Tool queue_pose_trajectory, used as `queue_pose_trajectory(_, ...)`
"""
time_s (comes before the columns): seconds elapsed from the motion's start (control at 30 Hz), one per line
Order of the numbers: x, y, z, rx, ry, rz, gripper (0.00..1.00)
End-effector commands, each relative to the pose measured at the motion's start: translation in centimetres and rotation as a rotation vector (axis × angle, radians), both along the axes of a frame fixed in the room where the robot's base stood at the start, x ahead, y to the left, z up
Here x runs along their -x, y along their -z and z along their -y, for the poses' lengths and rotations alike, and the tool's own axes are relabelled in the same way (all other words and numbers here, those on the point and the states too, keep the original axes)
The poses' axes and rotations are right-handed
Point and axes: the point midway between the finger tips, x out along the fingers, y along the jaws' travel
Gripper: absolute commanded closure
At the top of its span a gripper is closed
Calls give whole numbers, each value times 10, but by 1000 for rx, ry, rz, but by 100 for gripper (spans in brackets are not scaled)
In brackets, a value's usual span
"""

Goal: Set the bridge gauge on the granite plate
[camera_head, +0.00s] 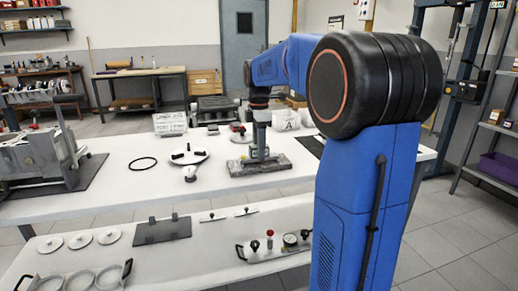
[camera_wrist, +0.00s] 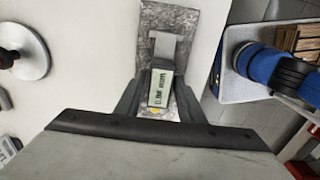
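The granite plate (camera_head: 281,163) is a speckled grey slab on the white table, right of its middle. It also shows in the wrist view (camera_wrist: 184,18). My gripper (camera_head: 258,152) is low over the plate, pointing down. In the wrist view its two fingers (camera_wrist: 165,95) close in on both sides of the bridge gauge (camera_wrist: 165,48), a grey metal piece with a pale lettered label. They look shut on it. The gauge is over the plate, within its outline. Its underside is hidden, so I cannot tell whether it touches the plate.
A round white plate with a black knob (camera_head: 189,156) and a black ring (camera_head: 142,164) lie left of the granite plate. An engine block (camera_head: 38,155) stands at far left. White bins (camera_head: 285,120) are behind. A lower shelf (camera_head: 212,232) holds discs, rings and gauges.

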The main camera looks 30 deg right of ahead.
Motion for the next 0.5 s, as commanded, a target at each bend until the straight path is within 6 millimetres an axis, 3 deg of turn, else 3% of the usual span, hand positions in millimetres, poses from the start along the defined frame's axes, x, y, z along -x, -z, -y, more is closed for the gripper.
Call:
queue_pose_trajectory(0.33,0,-1,0,0,0,0,56)
queue_pose_trajectory(0.5,-1,-15,0,1,0,3,56)
